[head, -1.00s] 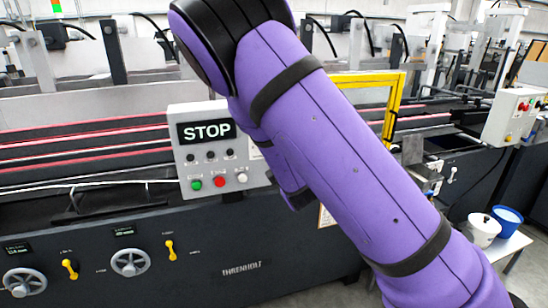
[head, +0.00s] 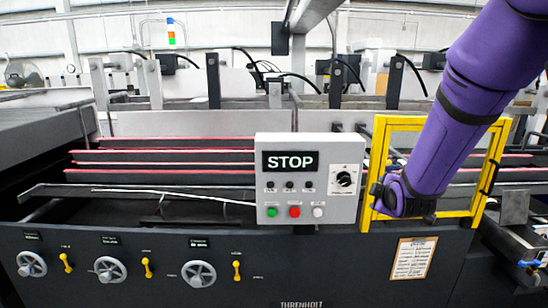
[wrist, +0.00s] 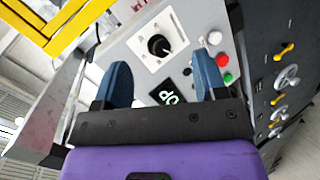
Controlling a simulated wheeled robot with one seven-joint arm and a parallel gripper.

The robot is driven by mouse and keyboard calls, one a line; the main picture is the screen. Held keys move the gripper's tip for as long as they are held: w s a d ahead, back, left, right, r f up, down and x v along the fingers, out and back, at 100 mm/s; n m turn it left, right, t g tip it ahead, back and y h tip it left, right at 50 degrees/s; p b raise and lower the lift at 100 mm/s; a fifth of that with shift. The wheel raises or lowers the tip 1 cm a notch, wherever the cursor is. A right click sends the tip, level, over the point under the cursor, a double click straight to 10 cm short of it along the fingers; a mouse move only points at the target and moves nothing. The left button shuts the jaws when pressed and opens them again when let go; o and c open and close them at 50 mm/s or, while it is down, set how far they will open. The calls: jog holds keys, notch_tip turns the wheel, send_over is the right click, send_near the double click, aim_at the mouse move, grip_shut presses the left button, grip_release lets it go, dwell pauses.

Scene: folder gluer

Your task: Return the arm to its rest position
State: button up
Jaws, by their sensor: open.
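My purple arm (head: 470,95) comes in from the upper right in the head view and reaches down in front of the yellow frame. Its gripper cannot be made out there. In the wrist view my gripper (wrist: 162,62) shows two blue fingers spread apart with nothing between them. Beyond the fingers is the grey control box (wrist: 190,25), with its black rotary knob (wrist: 159,46) between the fingertips. In the head view the control box (head: 346,210) has a display reading STOP (head: 290,163) and green, red and white buttons.
The yellow guard frame (head: 376,150) stands right of the box, partly behind my arm. The dark machine front (head: 330,265) carries handwheels (head: 110,270) and yellow levers (head: 147,268). Long red-edged rails (head: 160,155) run behind. Space in front of the left machine front looks clear.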

jog(key=s+r+m+g, duration=0.3)
jog(key=s+r+m, duration=0.3)
jog(key=s, duration=1.1)
jog(key=s+d+r+m+g+y, duration=0.1)
jog(key=s+r+m+g, duration=0.3)
jog(key=s, duration=1.2)
notch_tip(320, 180, up, 5)
jog(key=m, duration=0.3)
jog(key=shift+s+d, duration=0.3)
jog(key=shift+s, duration=0.05)
